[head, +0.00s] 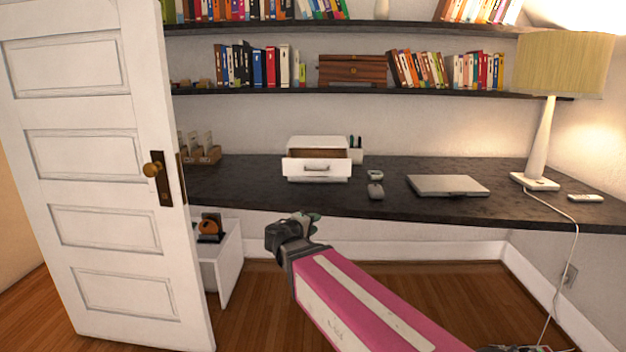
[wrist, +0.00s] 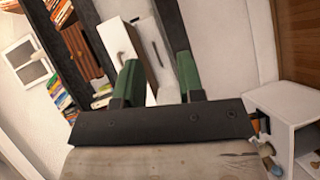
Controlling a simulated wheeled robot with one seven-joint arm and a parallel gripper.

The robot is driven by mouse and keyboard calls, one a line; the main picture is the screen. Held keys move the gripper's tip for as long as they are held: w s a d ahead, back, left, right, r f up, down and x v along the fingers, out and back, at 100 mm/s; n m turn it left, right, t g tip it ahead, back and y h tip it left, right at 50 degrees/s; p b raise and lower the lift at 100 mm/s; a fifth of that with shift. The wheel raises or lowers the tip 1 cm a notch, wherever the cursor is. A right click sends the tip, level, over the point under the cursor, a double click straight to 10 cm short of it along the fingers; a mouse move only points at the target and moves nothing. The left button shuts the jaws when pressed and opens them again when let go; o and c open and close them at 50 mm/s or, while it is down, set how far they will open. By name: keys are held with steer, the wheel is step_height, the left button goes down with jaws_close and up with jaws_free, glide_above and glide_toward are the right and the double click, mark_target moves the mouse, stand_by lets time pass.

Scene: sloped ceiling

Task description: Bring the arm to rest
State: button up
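My arm (head: 350,300), with a pink and white link, reaches up from the lower right in the head view. My gripper (head: 308,220) is in front of the dark desk's front edge, below the small white drawer box. In the wrist view its two green fingers (wrist: 158,78) stand apart, with nothing seen held between them. The white drawer box (head: 320,143) stands on the desk with its drawer (head: 316,168) pulled out; it also shows beyond the fingers in the wrist view (wrist: 124,50).
The dark desk (head: 420,205) spans the back wall, carrying a closed laptop (head: 447,185), a mouse (head: 375,191) and a lamp (head: 540,140). Shelves of books hang above. A white door (head: 95,190) stands left, near a low white cabinet (head: 232,265). Wooden floor shows below the desk.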

steer(key=s+d+f+m+g+y, duration=0.3)
steer(key=d+f, duration=0.3)
steer(key=f, duration=0.2)
steer(key=s+d+f+m+g+y, duration=0.3)
steer(key=s+d+f+g, duration=0.2)
steer(key=f, duration=0.3)
steer(key=s+d+f+m+g+y, duration=0.3)
steer(key=s+d+f+g, duration=0.1)
steer(key=d+f, duration=0.4)
steer(key=shift+f+g, duration=0.5)
